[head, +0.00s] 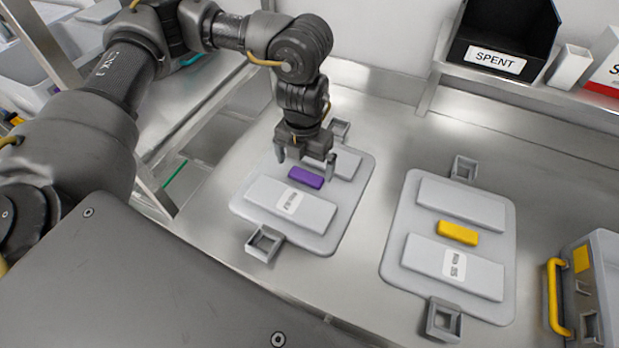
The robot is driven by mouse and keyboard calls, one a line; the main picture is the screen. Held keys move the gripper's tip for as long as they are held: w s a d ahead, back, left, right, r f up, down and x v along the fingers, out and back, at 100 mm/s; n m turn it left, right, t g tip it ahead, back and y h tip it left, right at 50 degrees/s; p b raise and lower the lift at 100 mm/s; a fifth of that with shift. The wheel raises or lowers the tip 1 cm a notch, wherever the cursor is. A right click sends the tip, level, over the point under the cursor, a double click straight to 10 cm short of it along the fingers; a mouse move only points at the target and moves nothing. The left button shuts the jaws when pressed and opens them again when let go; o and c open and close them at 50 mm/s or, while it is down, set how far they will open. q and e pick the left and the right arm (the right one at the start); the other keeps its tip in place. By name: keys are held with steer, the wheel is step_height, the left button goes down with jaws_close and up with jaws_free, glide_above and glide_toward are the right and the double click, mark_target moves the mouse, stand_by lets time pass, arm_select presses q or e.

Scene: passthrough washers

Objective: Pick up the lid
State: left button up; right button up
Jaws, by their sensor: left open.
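Two flat grey lids lie on the metal counter in the head view. The left lid (318,240) has a purple handle block (306,178) at its middle and a white label on a raised panel. The right lid (395,262) has a yellow handle block (457,233) and a similar label. My left gripper (306,159) points down over the left lid, just behind the purple block. It is open, with its fingers apart and nothing seen between them. Whether the fingertips touch the lid cannot be told. The gripper hides part of the lid's far panel. My right gripper is not in view.
Small grey square brackets (264,243) stand at the near and far ends of both lids. A grey bin with a yellow handle (556,296) stands at the right edge. A black bin labelled SPENT (497,58) sits on the back ledge. Counter between the lids is clear.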

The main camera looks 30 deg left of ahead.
mark_target(303, 180)
arm_select(q)
steer(key=shift+s+f, duration=0.15)
steer(key=shift+f, duration=0.3)
steer(key=f+p, duration=0.1)
steer(key=f, duration=0.3)
steer(key=shift+a+f, duration=0.2)
steer(key=c, duration=1.5)
steer(key=shift+o, duration=0.2)
steer(key=shift+r+p, duration=0.15)
steer(key=shift+p, duration=0.15)
